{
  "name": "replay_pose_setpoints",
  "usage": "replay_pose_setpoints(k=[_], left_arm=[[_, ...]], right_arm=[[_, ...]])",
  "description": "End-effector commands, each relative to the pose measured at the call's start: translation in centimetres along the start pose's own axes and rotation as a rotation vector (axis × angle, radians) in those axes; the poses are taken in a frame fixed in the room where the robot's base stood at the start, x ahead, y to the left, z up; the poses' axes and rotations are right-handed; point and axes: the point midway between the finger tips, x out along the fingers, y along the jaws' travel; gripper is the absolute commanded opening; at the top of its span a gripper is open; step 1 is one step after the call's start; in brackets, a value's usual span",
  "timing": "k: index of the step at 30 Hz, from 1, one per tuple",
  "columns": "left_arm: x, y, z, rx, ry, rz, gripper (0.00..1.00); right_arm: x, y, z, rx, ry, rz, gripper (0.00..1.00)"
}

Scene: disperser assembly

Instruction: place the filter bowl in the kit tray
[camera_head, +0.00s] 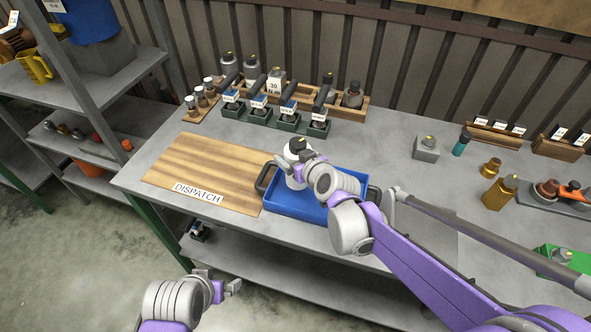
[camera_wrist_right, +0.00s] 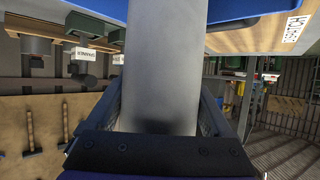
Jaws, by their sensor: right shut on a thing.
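The kit tray (camera_head: 290,208) is a blue tray with dark handles, at the front middle of the bench in the head view. My right gripper (camera_head: 304,166) is over the tray, shut on a pale grey piece with a dark top, apparently the filter bowl (camera_head: 294,154). In the right wrist view a wide grey body (camera_wrist_right: 165,75) fills the space between the fingers. The arm hides part of the tray, and I cannot tell whether the piece touches its floor. My left gripper (camera_head: 228,287) is low, in front of the bench and empty; its finger gap is unclear.
A wooden DISPATCH board (camera_head: 200,168) lies left of the tray, clear on top. Several dark green stands (camera_head: 288,123) and wooden racks of canisters are behind. A grey block (camera_head: 426,148), a teal bottle (camera_head: 461,143) and brass parts (camera_head: 500,192) stand to the right.

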Motion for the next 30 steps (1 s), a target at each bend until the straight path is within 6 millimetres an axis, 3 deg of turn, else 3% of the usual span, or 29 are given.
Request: replay_pose_setpoints(k=[12, 25, 26, 27, 30], left_arm=[[0.5, 0.0, 0.4, 0.000, -0.002, 0.000, 1.00], [0.7, 0.0, 0.6, 0.000, -0.004, 0.000, 1.00], [0.7, 0.0, 0.5, 0.000, -0.003, 0.000, 1.00], [0.7, 0.0, 0.5, 0.000, -0.003, 0.000, 1.00], [0.7, 0.0, 0.5, 0.000, -0.003, 0.000, 1.00]], right_arm=[[1.8, 0.0, 3.7, 0.001, 0.002, 0.001, 0.00], [2.0, 0.0, 4.2, 0.001, 0.001, 0.001, 0.00], [2.0, 0.0, 4.2, 0.001, 0.000, 0.000, 0.90], [2.0, 0.0, 4.2, 0.001, 0.000, 0.000, 0.98], [2.0, 0.0, 4.1, 0.001, 0.000, 0.000, 1.00]])
